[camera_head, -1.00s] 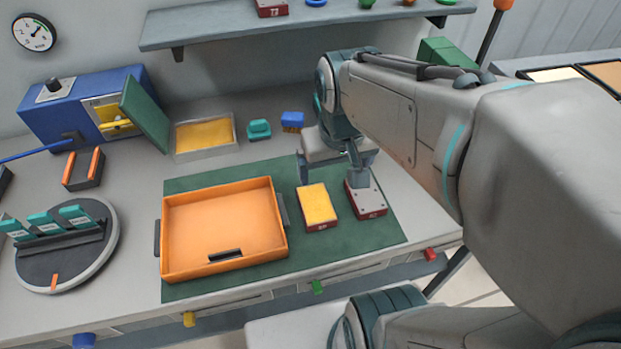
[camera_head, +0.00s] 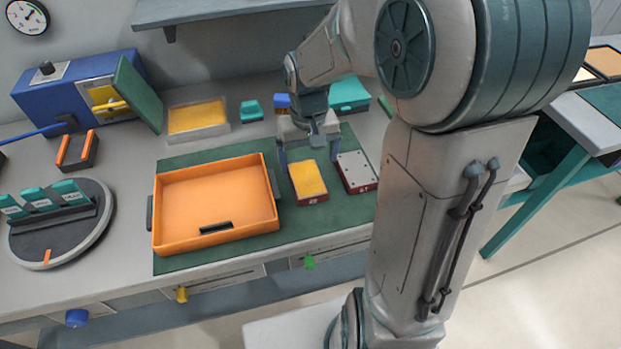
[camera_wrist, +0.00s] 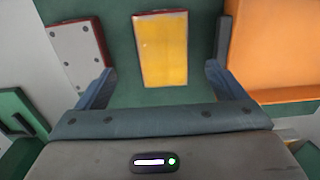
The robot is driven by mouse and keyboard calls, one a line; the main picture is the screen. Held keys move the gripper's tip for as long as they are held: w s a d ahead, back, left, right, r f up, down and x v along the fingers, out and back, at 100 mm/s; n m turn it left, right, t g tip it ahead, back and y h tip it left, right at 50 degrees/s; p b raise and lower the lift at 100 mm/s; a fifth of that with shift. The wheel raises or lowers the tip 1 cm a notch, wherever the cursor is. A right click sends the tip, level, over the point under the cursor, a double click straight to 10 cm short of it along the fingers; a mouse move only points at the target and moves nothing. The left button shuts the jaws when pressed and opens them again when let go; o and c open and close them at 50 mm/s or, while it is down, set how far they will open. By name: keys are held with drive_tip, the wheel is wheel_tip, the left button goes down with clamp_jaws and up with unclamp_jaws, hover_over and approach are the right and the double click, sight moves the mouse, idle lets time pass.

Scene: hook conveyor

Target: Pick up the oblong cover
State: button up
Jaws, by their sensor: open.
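The best match for the oblong cover is a grey plate with dark screw dots (camera_head: 355,169), lying on a red box on the green mat. It also shows at the upper left of the wrist view (camera_wrist: 78,57). To its left is a red box with a yellow top (camera_head: 308,180), seen in the wrist view too (camera_wrist: 163,48). My gripper (camera_head: 309,160) is open and empty, pointing down near the yellow-topped box. In the wrist view its fingers (camera_wrist: 160,80) frame that box's sides; the grey plate lies outside the left finger. Height above the box is unclear.
An orange tray (camera_head: 160,215) stands on the green mat (camera_head: 290,232), left of the boxes. Behind are a clear-walled yellow tray (camera_head: 198,131), a teal block (camera_head: 251,110) and a blue machine (camera_head: 50,95). A turntable (camera_head: 95,235) is at far left.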

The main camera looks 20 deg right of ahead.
sight(306, 178)
drive_tip(key=shift+w+a+f, duration=0.1)
drive_tip(key=shift+a+f, duration=0.05)
drive_tip(key=shift+f, duration=1.6)
drive_tip(key=shift+w+a+f, duration=0.1)
drive_tip(key=shift+f, duration=1.6)
drive_tip(key=c, duration=1.5)
